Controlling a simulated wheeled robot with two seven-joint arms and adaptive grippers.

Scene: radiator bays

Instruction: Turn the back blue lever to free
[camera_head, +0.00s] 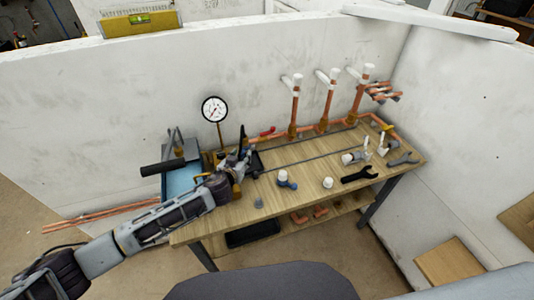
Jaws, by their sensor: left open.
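My left arm reaches in from the lower left over the wooden workbench (310,200). My left gripper (246,150) is open above the bench's left part, near the pressure gauge (214,109) and the copper pipe along the back. A small red lever (267,131) sits on that pipe, just right of the gripper. I cannot make out a blue lever on the pipe; the gripper covers part of that area. A white-and-blue fitting (287,180) lies on the bench, to the right of the gripper. My right gripper is not in view.
Three upright copper pipes (331,98) with white tops stand at the back wall. Valve fittings (355,156), a black wrench (359,174) and a grey wrench (403,159) lie on the right. A blue toolbox (180,180) stands at the left. The bench's front middle is mostly clear.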

